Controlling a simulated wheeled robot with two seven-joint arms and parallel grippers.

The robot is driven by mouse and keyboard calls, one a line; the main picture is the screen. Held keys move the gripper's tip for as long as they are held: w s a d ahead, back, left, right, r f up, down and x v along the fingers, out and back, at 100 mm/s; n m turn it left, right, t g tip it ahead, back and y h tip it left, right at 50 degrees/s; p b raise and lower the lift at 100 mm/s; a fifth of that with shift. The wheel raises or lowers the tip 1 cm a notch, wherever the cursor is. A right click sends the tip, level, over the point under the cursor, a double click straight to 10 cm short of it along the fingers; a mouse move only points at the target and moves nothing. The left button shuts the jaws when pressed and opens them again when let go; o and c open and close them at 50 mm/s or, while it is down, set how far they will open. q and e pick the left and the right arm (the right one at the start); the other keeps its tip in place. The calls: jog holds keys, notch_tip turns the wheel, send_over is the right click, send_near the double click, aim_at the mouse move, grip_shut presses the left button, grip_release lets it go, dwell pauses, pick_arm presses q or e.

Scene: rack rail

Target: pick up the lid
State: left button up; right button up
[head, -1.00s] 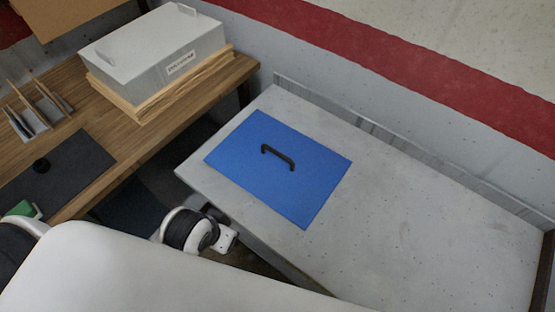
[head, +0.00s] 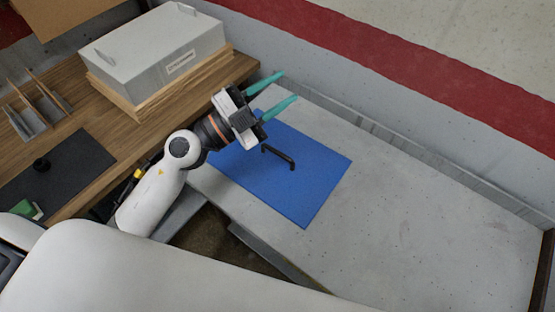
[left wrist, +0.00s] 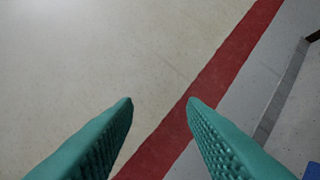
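The lid is a flat blue panel (head: 305,190) with a black arched handle (head: 279,157) near its middle. It lies flat on the grey bench top. My left gripper (head: 280,92) is above the lid's far left corner, with teal fingers spread apart and nothing between them. It points away toward the wall and hides part of the lid's left side. In the left wrist view the two fingers (left wrist: 160,103) are apart and empty, and a bit of blue shows at the lower right corner (left wrist: 312,172). My right gripper is not in view.
The grey bench (head: 430,220) is clear to the right of the lid, with a low raised edge along the wall. A wooden desk (head: 130,140) at left carries a grey labelled box (head: 155,50), a file rack (head: 35,110) and a black mat (head: 60,175).

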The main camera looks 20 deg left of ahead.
pick_arm(q)
notch_tip(320, 180, down, 6)
jog(key=d+m+g, duration=0.2)
jog(key=m+g, duration=0.3)
jog(key=g, duration=0.2)
jog(key=n+g+y, duration=0.1)
jog(key=g+y, duration=0.3)
jog(key=y, duration=0.5)
send_near(276, 152)
jog(key=f, duration=0.1)
jog(key=w+d+f, duration=0.1)
jog(key=f+p, duration=0.1)
jog(key=shift+w+d+f+h, duration=0.2)
jog(key=shift+w+d+h, duration=0.05)
jog(key=shift+w+h, duration=0.05)
jog(key=shift+w+d+f+p, duration=0.15)
jog(key=shift+d+f+p, duration=0.1)
jog(key=shift+f+p, duration=0.05)
jog(key=x, duration=0.4)
jog(key=shift+d+f+p, duration=0.1)
jog(key=shift+p, duration=0.25)
jog(key=shift+c, duration=0.4)
grip_shut()
